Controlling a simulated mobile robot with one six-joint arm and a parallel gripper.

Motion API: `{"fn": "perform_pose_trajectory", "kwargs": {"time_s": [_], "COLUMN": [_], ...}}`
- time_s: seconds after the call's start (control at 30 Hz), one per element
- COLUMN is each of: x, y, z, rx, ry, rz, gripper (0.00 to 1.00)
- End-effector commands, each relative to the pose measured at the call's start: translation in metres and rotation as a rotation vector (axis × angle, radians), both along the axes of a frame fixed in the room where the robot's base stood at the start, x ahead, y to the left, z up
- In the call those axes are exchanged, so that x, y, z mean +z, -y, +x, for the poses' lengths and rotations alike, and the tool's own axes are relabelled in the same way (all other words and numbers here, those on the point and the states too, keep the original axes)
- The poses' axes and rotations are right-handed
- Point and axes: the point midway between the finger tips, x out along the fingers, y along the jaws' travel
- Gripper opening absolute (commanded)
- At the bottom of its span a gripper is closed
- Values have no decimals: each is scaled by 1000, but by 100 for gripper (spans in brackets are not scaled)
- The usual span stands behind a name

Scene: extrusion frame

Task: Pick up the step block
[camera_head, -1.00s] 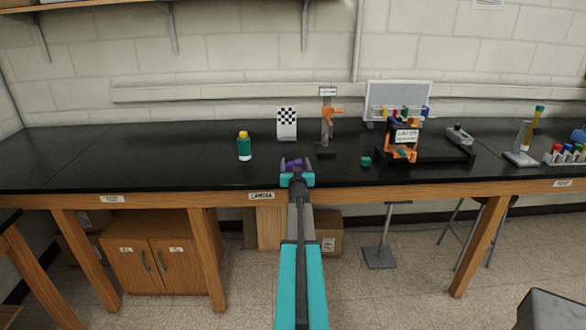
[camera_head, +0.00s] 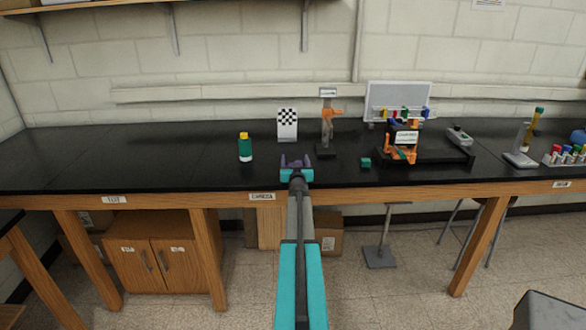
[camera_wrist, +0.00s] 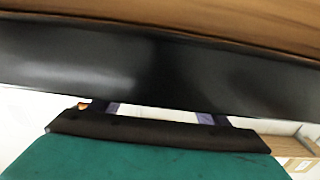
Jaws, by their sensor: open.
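The block that looks most like the step block is a small dark green block (camera_head: 365,162) on the black bench top, right of my gripper in the head view. It is too small there to make out steps. My gripper (camera_head: 296,162) is over the front part of the bench, left of the block and apart from it. Its purple fingers are spread with nothing seen between them. In the wrist view the open fingers (camera_wrist: 162,112) show beyond the dark palm, partly hidden. The block does not show in the wrist view.
A green bottle with a yellow cap (camera_head: 245,147) stands left of my gripper. Behind are a checkered board (camera_head: 287,124) and a stand with an orange clamp (camera_head: 327,130). An orange fixture (camera_head: 402,143) stands right of the block. The left bench top is clear.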

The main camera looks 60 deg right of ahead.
Motion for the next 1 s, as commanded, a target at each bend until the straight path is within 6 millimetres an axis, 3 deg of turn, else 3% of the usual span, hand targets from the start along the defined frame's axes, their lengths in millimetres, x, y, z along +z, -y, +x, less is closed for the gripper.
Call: {"fn": "perform_pose_trajectory", "kwargs": {"time_s": [0.77,1.0], "x": [0,0], "y": [7,7], "z": [6,6], "rx": [0,0], "ry": [-1,-1], "rz": [0,0], "gripper": [69,28]}}
